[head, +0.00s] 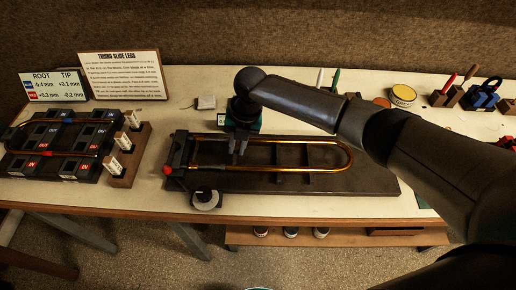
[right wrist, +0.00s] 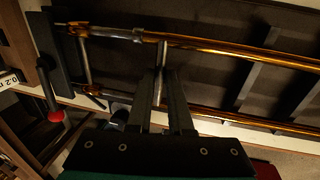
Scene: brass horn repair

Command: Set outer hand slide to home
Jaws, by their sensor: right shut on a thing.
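The outer hand slide (head: 351,157) is a long brass U of two parallel tubes with its bow at the right. It lies along a dark fixture board (head: 378,184) on the bench. It also shows in the right wrist view (right wrist: 240,48). My right gripper (head: 238,150) reaches down between the tubes near their left end. In the right wrist view, its fingers are shut on the slide's silvery cross brace (right wrist: 160,76). The tubes' left ends are at a dark upright block (head: 180,150) with a red knob (head: 168,170). My left gripper is not in view.
A round dial (head: 205,198) stands at the board's front left. A rack of dark blocks (head: 72,138) and a wooden holder (head: 128,165) are farther left. Two signs (head: 122,75) stand behind. A tin (head: 403,94) and tools stand at the back right.

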